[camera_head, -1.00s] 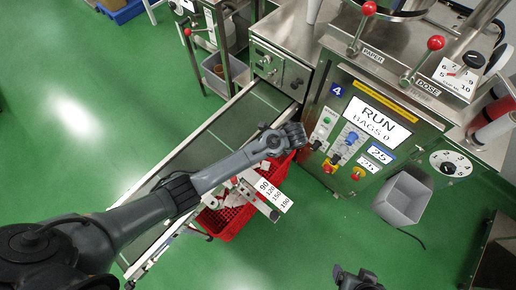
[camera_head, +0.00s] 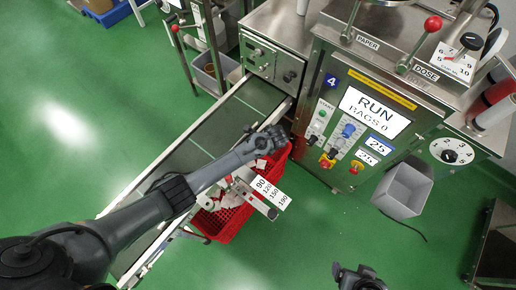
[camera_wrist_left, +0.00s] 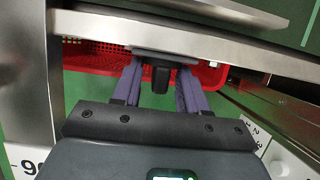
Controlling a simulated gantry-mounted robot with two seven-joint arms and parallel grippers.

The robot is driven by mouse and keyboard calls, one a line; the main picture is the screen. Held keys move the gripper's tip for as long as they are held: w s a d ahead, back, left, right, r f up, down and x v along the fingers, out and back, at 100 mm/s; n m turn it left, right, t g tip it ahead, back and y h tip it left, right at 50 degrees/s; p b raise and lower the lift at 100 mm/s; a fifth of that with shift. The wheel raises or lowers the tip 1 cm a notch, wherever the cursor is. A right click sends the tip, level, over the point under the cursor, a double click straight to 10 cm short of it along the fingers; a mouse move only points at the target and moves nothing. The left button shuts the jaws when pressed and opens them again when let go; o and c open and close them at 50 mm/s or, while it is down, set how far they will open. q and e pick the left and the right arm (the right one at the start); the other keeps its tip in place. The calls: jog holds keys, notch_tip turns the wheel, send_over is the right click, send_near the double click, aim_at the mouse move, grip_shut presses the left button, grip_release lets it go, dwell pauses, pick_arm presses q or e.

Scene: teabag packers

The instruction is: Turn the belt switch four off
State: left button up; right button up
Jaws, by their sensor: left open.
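Machine four (camera_head: 331,81) carries a blue 4 label and a display reading RUN, BAGS 0. My left gripper (camera_head: 279,138) is at the near edge of the conveyor belt (camera_head: 205,142), left of the machine's control panel. In the left wrist view my left gripper (camera_wrist_left: 160,84) is open, with a purple-grey finger on each side of a black knob (camera_wrist_left: 160,78). The knob sits under the metal belt rail (camera_wrist_left: 190,48) and looks like the belt switch. Whether the fingers touch it, I cannot tell. My right gripper (camera_head: 356,278) shows only partly at the bottom edge.
A red crate (camera_head: 228,222) stands on the floor under the belt, below my left gripper. A scale plate (camera_head: 270,191) marked 90 to 190 is close to my left arm. A grey bin (camera_head: 404,190) hangs right of the panel. Green floor is open at left.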

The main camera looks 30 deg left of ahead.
pick_arm(q)
jog(key=shift+c, duration=0.4)
grip_shut()
jog(key=shift+s+a+r+t+p, duration=0.2)
jog(key=shift+t+p, duration=0.4)
jog(key=shift+p, duration=0.6)
jog(key=shift+t+h+p, duration=0.3)
jog(key=shift+t+p, duration=0.3)
jog(key=shift+p, duration=0.1)
jog(key=shift+s+f+n+t+p, duration=0.2)
jog(key=shift+n+t+p, duration=0.1)
jog(key=shift+t, duration=0.7)
jog(key=shift+s+f+n+t+p, duration=0.2)
jog(key=shift+n+t+p, duration=0.1)
jog(key=shift+t, duration=0.7)
jog(key=shift+d+h, duration=0.1)
jog(key=shift+h, duration=0.2)
jog(key=shift+o, duration=0.4)
grip_release()
